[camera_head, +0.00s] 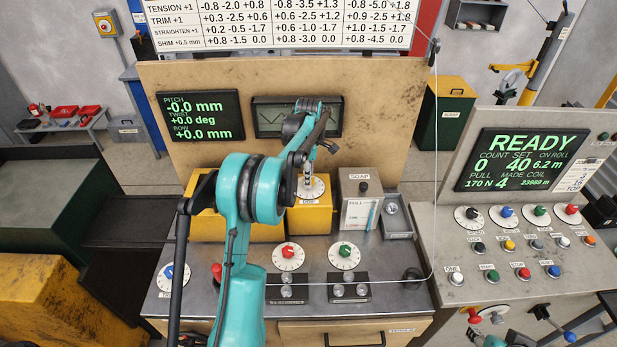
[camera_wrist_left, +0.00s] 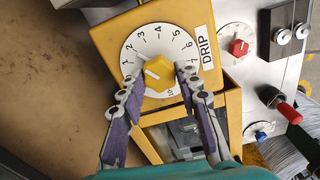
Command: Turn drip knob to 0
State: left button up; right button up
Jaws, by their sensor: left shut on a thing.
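The drip knob (camera_wrist_left: 158,72) is a yellow knob with a pale pointer line on a white numbered dial, beside a DRIP label (camera_wrist_left: 204,47). It sits on a yellow box (camera_head: 312,216). In the left wrist view my left gripper (camera_wrist_left: 160,77) has a fingertip on each side of the knob and is shut on it. The pointer slants toward the left side of the dial; I cannot tell its exact reading. In the head view my left gripper (camera_head: 307,184) hides much of the dial (camera_head: 318,187). Teal parts of my right arm show at the bottom right; its fingers cannot be made out.
A soap box (camera_head: 357,215) stands right of the drip box. Red-knob (camera_head: 288,254) and green-knob (camera_head: 345,254) dials sit in front. A thin wire crosses the bench. The right console screen (camera_head: 522,160) reads READY. Another screen (camera_head: 200,116) shows pitch, twist and bow.

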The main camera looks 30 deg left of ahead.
pick_arm(q)
jog(key=n, duration=0.5)
jog(key=shift+n, duration=0.3)
jog(key=n, duration=0.4)
jog(key=shift+n+b, duration=0.3)
jog(key=shift+b, duration=0.05)
jog(key=o, duration=1.2)
jog(key=shift+c, duration=0.2)
notch_tip(320, 180, up, 12)
